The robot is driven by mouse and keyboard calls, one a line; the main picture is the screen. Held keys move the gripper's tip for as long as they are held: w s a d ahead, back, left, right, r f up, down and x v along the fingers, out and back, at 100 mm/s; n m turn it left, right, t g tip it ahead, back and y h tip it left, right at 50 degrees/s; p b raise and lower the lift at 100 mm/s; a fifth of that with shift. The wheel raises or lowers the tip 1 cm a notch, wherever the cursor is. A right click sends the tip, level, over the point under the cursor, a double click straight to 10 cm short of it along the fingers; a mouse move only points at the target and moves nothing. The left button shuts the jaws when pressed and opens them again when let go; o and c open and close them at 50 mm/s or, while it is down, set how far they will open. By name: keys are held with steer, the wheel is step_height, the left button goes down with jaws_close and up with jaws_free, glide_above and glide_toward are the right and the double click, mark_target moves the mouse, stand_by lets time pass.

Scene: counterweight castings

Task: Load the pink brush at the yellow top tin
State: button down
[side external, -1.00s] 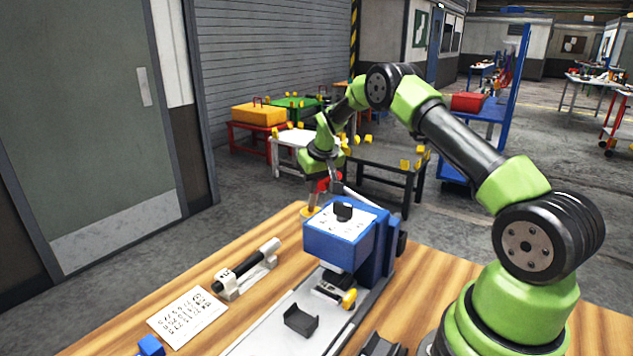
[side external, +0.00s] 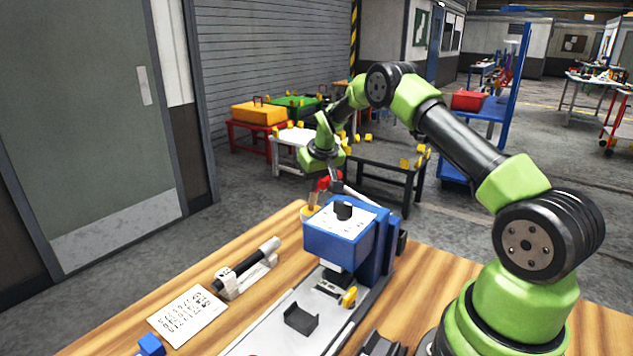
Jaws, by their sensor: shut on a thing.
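My gripper (side external: 320,186), with red fingers, is at the far corner of the wooden table, just behind the blue machine. It is shut on a thin upright brush, whose tan-brown lower part (side external: 312,200) shows below the fingers; no pink can be made out on it. The brush's lower end is at a small pale, yellowish tin (side external: 306,214) at the table's far edge. I cannot tell whether the brush tip is inside the tin or just above it. The blue machine partly hides the tin's right side.
The blue machine (side external: 332,246) with a black knob stands close to the right of my gripper. A black-and-white cylinder on a stand (side external: 246,268), a printed sheet (side external: 188,315) and a blue block (side external: 151,345) lie nearer. Wood between the cylinder and tin is clear.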

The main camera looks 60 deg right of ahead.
steer(key=shift+r, duration=3.45)
